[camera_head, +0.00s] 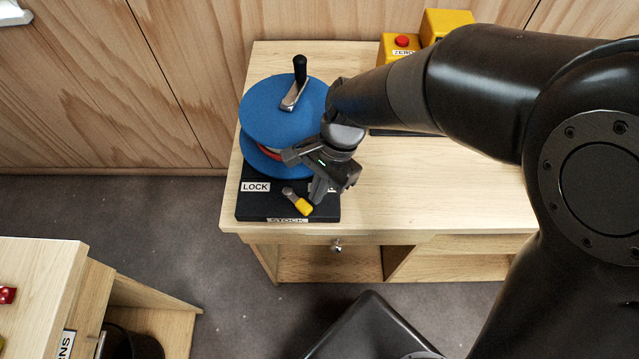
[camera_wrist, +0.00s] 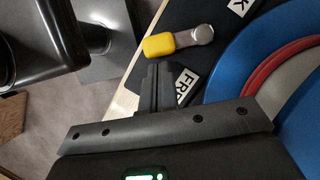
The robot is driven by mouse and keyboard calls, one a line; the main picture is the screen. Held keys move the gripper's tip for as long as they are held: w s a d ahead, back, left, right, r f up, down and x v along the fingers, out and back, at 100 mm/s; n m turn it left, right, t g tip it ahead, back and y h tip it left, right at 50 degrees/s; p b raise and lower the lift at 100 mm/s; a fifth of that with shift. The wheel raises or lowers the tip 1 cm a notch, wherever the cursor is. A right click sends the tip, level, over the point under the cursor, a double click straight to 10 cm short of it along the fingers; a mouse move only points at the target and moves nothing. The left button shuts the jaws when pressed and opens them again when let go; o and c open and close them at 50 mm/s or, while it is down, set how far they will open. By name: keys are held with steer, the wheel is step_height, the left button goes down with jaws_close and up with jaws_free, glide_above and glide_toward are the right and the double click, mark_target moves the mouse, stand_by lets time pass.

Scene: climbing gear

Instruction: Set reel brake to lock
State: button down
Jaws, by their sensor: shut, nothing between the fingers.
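The reel brake is a short lever with a yellow tip (camera_head: 303,206) and a grey pivot end, on the black base in front of the reel. It points toward the front right. The LOCK label (camera_head: 255,187) is left of it. The FREE label (camera_wrist: 187,86) is partly visible in the wrist view and mostly behind my gripper in the head view. My gripper (camera_head: 318,196) is shut and empty, just right of the yellow tip, on the FREE side. In the wrist view its fingertips (camera_wrist: 153,74) are close to the yellow tip (camera_wrist: 158,46); contact cannot be told.
The blue reel (camera_head: 275,108) with a black-knobbed crank (camera_head: 299,72) stands just behind the brake. A yellow box with a red button (camera_head: 402,42) is at the table's back. The wooden tabletop (camera_head: 440,190) is clear to the right. Its front edge is close to the base.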

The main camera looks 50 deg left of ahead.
steer(key=shift+s+d+m+y, duration=0.2)
steer(key=shift+s+m+y, duration=0.1)
steer(key=shift+m, duration=0.4)
steer(key=s+m, duration=0.1)
steer(key=m+y, duration=0.1)
steer(key=m, duration=0.1)
steer(key=shift+s+d, duration=0.35)
steer(key=shift+s, duration=0.05)
steer(key=s+m, duration=0.1)
steer(key=m, duration=0.1)
steer(key=s+m+t+y, duration=0.1)
steer(key=m, duration=0.1)
steer(key=shift+s+m+y, duration=0.25)
steer(key=shift+m+y, duration=0.05)
steer(key=shift+s+a, duration=0.1)
steer(key=shift+s, duration=0.15)
steer(key=shift+s+a, duration=0.4)
steer(key=shift+s, duration=0.25)
steer(key=shift+s+a, duration=0.35)
steer(key=shift+s, duration=0.3)
steer(key=shift+w, duration=0.1)
steer(key=shift+w+a, duration=0.4)
steer(key=shift+w, duration=0.25)
